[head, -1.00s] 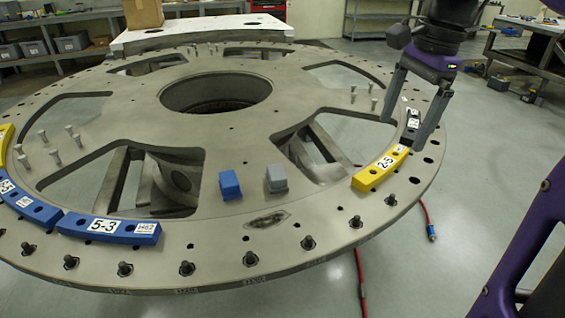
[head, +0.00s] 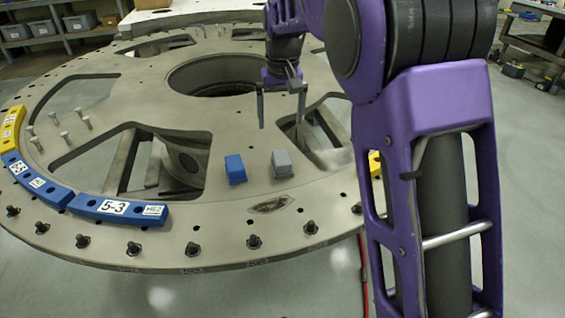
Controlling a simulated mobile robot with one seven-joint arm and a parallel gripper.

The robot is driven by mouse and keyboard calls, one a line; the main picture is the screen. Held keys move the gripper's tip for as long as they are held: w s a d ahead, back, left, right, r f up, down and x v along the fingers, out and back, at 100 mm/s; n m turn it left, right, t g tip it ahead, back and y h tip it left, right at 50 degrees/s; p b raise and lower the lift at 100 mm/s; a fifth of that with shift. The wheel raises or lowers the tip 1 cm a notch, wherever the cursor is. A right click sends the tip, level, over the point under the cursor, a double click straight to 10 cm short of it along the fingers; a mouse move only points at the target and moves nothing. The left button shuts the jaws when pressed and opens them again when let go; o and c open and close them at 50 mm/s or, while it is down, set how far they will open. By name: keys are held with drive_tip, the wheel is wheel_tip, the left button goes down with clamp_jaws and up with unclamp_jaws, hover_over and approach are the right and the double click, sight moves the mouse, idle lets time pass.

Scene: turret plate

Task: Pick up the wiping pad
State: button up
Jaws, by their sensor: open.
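Two small blocks sit on the flat face of the turret plate (head: 225,205). One is a blue block (head: 235,169) and the other, just right of it, is a grey block (head: 283,164). The frames do not show clearly which of them is the wiping pad. My gripper (head: 281,122) is open and empty, fingers pointing down, above the plate. In the head view it appears just beyond the two blocks, between them and the central hole, touching neither.
A dark patch (head: 271,205) marks the plate in front of the blocks. Blue segments, one labelled 5-3 (head: 118,209), and a yellow segment (head: 12,128) line the left rim. Bolts (head: 194,249) stand along the front rim. My arm hides much of the plate's right side.

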drive_tip(key=b, duration=0.1)
approach(282, 157)
drive_tip(key=f, duration=0.5)
drive_tip(key=shift+w+a+f, duration=0.2)
drive_tip(key=shift+w+a, duration=0.1)
drive_tip(key=shift+a, duration=0.05)
drive_tip(key=f, duration=0.2)
drive_tip(key=w+f+b, duration=0.1)
drive_tip(key=f, duration=0.2)
drive_tip(key=shift+d, duration=0.2)
drive_tip(key=c, duration=1.5)
wheel_tip(282, 157, up, 10)
drive_tip(key=shift+p, duration=0.75)
